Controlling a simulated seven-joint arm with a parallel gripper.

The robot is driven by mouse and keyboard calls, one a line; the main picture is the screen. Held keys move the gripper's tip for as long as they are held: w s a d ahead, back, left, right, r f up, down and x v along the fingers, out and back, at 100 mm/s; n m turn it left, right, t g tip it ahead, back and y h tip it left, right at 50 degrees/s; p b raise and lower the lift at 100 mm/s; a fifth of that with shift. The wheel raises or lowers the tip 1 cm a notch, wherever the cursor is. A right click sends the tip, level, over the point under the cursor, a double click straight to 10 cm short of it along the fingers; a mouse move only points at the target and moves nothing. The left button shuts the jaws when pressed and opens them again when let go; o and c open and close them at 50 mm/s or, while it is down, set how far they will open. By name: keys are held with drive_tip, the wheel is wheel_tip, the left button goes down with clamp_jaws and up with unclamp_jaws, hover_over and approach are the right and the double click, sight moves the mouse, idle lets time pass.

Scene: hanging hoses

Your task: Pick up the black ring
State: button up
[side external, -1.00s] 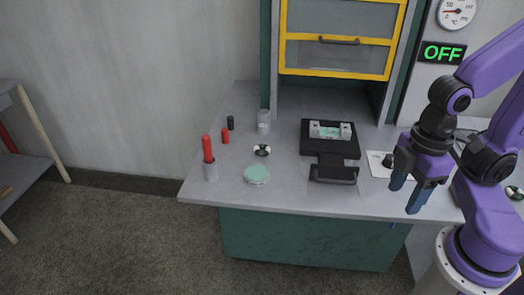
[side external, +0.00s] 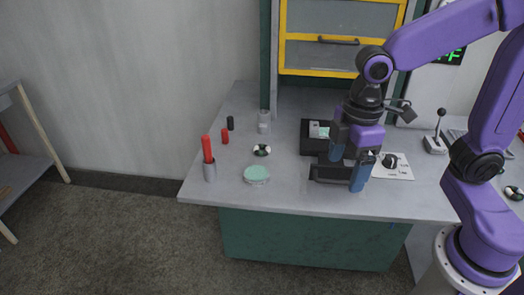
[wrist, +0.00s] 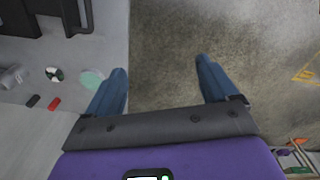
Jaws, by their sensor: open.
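No plain black ring is clearly seen. A small round black-and-white piece (side external: 262,150) lies on the table behind the mint-green disc, and also shows in the wrist view (wrist: 54,74). A small black cylinder (side external: 230,123) stands farther back left, and also shows in the wrist view (wrist: 33,100). I cannot tell whether either is the ring. My gripper (side external: 349,168) is open and empty, well to the right of both, in front of the black fixture. In the wrist view its blue fingers (wrist: 160,75) are wide apart with floor between them.
A red cylinder (side external: 225,136) stands near the black one. The mint-green disc (side external: 256,174), a grey canister (side external: 264,122) and the black fixture (side external: 328,175) also stand on the table. A yellow-framed cabinet (side external: 340,45) is behind.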

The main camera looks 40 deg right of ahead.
drive_tip(key=w+a, duration=0.2)
drive_tip(key=w, duration=0.8)
drive_tip(key=n, duration=0.2)
hover_over(261, 153)
drive_tip(key=d, duration=0.1)
wheel_tip(261, 153, down, 3)
drive_tip(key=shift+t, duration=0.3)
drive_tip(key=f, duration=0.5)
drive_tip(key=w+f, duration=0.1)
drive_tip(key=f, duration=1.1)
drive_tip(key=shift+w+d, duration=0.3)
drive_tip(key=shift+w, duration=0.05)
drive_tip(key=c, duration=1.1)
